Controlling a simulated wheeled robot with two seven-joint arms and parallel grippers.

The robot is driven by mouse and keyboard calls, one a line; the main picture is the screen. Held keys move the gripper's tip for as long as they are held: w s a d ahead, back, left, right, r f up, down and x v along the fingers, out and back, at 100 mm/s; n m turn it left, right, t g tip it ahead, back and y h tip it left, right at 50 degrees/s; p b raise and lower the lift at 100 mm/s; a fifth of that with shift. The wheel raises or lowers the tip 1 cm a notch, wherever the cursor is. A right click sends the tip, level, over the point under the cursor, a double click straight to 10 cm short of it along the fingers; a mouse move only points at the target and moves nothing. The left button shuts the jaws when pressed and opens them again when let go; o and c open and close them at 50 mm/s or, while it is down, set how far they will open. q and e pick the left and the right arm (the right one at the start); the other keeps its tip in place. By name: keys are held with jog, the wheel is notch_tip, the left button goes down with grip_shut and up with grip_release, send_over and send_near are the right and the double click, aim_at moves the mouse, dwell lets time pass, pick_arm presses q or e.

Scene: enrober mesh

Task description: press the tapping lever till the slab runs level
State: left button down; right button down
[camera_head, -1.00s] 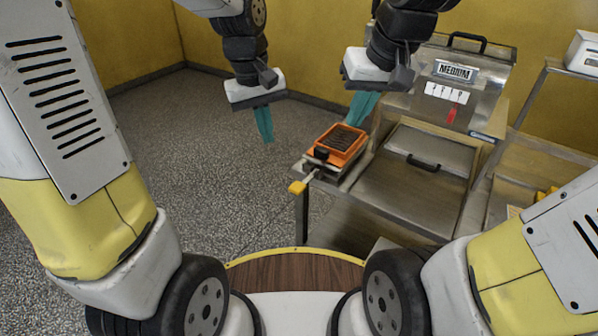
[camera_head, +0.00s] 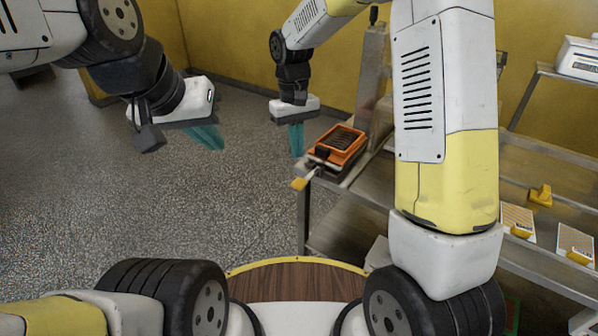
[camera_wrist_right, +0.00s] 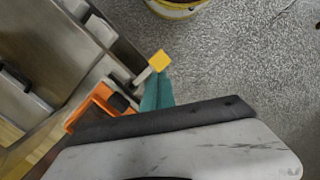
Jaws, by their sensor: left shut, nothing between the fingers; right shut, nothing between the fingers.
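The tapping lever, with a yellow end (camera_head: 299,184), sticks out toward me from the orange tray (camera_head: 340,143) at the left end of the steel bench. A dark slab with a gridded top (camera_head: 343,137) sits in the tray. The yellow lever end also shows in the right wrist view (camera_wrist_right: 159,61). My right gripper (camera_head: 296,140) is shut and empty, its teal fingers pointing down just left of the tray, above the lever end. In the right wrist view its fingertips (camera_wrist_right: 157,88) look close to the lever; contact cannot be told. My left gripper (camera_head: 207,138) is shut and empty, further left over the floor.
My right arm hides much of the steel machine and bench. A yellow block (camera_head: 541,195) and cards with yellow clips (camera_head: 517,222) lie on the bench at right. A white device (camera_head: 579,58) stands on the back shelf. The floor (camera_head: 170,230) at left is clear.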

aim_at(298, 181)
jog(key=shift+f, duration=0.1)
jog(key=shift+s+d+f, duration=0.1)
jog(key=shift+s+f, duration=0.05)
jog(key=shift+f, duration=1.6)
jog(key=shift+s+d+f, duration=0.1)
jog(key=shift+s+f, duration=0.05)
jog(key=shift+f, duration=1.55)
